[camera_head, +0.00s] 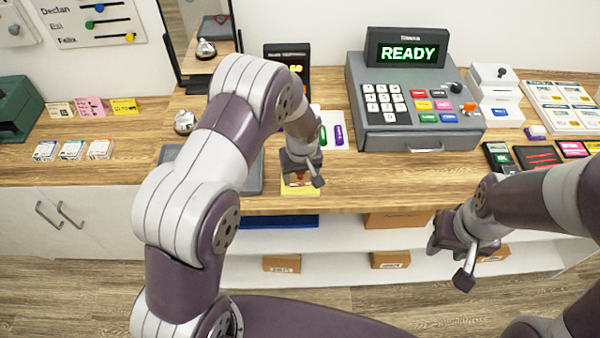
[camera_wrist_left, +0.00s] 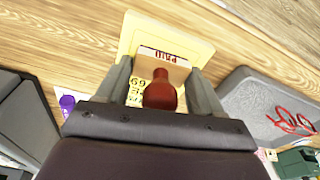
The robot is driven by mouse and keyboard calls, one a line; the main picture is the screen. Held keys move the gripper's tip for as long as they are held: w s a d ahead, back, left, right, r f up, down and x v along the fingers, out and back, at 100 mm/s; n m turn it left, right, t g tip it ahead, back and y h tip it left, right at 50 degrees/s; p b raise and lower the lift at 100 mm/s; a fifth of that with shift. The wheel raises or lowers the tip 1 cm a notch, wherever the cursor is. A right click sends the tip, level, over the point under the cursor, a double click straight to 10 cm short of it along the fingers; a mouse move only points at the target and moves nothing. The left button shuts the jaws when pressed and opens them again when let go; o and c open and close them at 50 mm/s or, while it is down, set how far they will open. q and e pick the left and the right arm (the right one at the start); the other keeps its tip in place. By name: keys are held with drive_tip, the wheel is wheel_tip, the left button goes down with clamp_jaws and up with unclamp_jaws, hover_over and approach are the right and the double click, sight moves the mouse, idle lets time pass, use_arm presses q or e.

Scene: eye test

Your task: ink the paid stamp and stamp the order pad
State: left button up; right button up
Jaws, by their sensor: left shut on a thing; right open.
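My left gripper (camera_head: 301,180) is shut on the paid stamp, over the counter's front edge area. In the left wrist view the stamp has a red handle (camera_wrist_left: 160,93) and a pale wooden block marked PAID (camera_wrist_left: 165,59), between the two fingers. The yellow order pad (camera_wrist_left: 190,40) lies right under the stamp; its edge also shows in the head view (camera_head: 299,190). I cannot tell whether the stamp touches the pad. The stamp's underside is hidden. My right gripper (camera_head: 452,260) is open and empty, in front of the counter at the right. I cannot make out an ink pad for certain.
A grey tray (camera_wrist_left: 240,90) with a red looped object (camera_wrist_left: 290,122) lies beside the pad. A cash register reading READY (camera_head: 400,100) stands behind to the right. Purple and green markers (camera_head: 338,133) lie behind the pad. The wooden counter (camera_head: 400,185) is clear before the register.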

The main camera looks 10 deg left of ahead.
use_arm(q)
drive_tip(key=shift+f, duration=0.1)
idle(0.3)
wheel_tip(320, 180, up, 7)
drive_tip(key=p, duration=0.5)
idle(0.6)
